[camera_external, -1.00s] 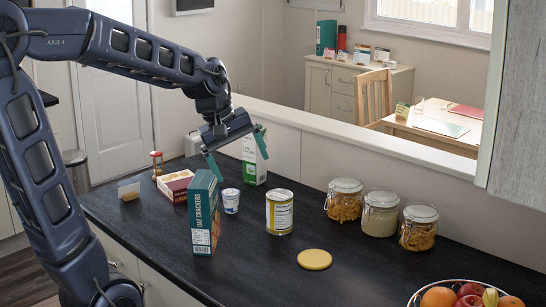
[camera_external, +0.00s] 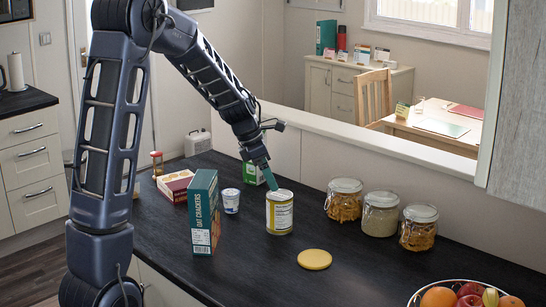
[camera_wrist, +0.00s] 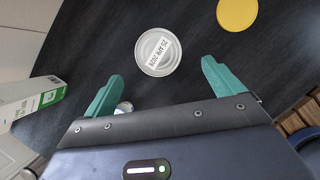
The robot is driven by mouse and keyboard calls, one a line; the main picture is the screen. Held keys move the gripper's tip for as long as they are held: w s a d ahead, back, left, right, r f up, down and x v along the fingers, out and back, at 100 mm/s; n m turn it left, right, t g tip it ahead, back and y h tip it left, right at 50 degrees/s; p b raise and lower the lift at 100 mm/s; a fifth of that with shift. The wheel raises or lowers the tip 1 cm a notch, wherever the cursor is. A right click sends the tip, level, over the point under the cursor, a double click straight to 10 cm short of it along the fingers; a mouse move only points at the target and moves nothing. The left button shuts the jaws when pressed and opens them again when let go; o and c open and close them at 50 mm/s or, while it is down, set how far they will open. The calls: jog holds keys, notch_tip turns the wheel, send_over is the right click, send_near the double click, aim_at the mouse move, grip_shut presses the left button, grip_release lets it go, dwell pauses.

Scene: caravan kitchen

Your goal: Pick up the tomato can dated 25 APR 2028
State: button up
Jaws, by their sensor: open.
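A can (camera_external: 279,213) with a white and yellow label stands upright on the dark counter, right of the teal cracker box. In the wrist view its lid (camera_wrist: 158,52) faces the camera and carries a white label reading 25 APR 2028. My gripper (camera_external: 270,178) is above and just behind the can in the external view, pointing down. In the wrist view my gripper's teal fingers (camera_wrist: 158,72) are spread wide, and the lid lies between and just beyond their tips. Nothing is held. The side of the can is hidden in the wrist view.
A teal cracker box (camera_external: 203,212), a small white cup (camera_external: 231,200) and a green-and-white carton (camera_external: 253,173) stand nearby. Glass jars (camera_external: 380,213) line the wall to the right. A yellow disc (camera_external: 314,259) lies in front. A fruit bowl (camera_external: 462,296) is at lower right.

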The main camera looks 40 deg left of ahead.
aim_at(282, 204)
jog(key=x, duration=1.1)
jog(key=shift+a, duration=0.1)
jog(key=shift+r, duration=0.1)
jog(key=c, duration=1.4)
